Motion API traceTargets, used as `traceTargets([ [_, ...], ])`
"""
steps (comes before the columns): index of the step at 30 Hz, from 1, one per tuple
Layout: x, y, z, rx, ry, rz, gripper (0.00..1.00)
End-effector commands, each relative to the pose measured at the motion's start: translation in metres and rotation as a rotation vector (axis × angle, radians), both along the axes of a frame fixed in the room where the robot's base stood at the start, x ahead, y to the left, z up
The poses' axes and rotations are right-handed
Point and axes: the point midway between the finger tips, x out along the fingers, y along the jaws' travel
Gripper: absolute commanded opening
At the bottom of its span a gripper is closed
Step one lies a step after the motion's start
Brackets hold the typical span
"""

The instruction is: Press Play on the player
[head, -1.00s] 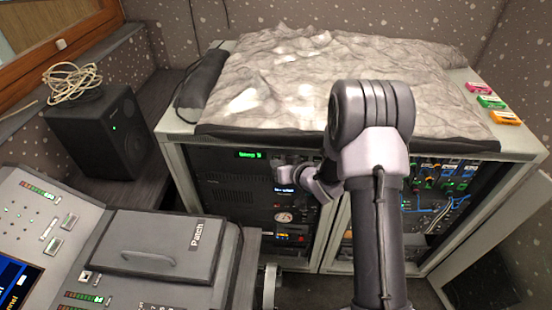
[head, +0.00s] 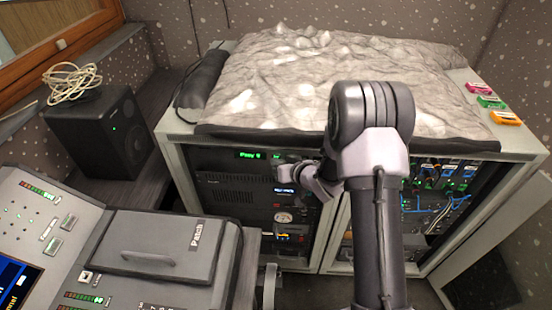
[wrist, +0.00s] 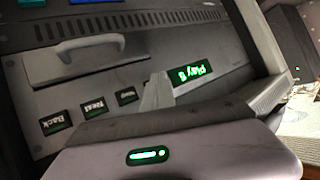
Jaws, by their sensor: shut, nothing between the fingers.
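The player is the dark unit at the top of the left rack bay, with a lit green display (head: 250,155) in the head view. In the wrist view the display (wrist: 190,74) reads "Play" and a digit I cannot read surely. A row of small dark buttons runs beside it: one looks like "Back" (wrist: 54,123), then "Next" (wrist: 92,108) and "Stop" (wrist: 127,95). My gripper (wrist: 158,92) is shut and empty, its tip at the panel between the "Stop" button and the display. It hides whatever lies behind it; contact cannot be told.
A cabinet top with a grey crumpled cover (head: 310,85) stands above the rack. A speaker (head: 103,130) with a coiled cable stands left. The console (head: 165,245) is at front left. Small coloured cases (head: 492,102) lie at the right edge. Patch cables hang in the right bay.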

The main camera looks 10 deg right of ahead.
Motion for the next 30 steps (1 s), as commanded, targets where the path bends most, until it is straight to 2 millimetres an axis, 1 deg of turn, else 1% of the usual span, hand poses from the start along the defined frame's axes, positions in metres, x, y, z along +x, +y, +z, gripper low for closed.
traceTargets([
  [9,-0.013,0.004,-0.001,-0.001,0.000,0.000,0.00],
  [18,-0.015,0.005,0.000,0.000,0.000,0.000,0.00],
  [30,-0.052,0.017,-0.002,0.001,0.000,0.001,0.00],
])
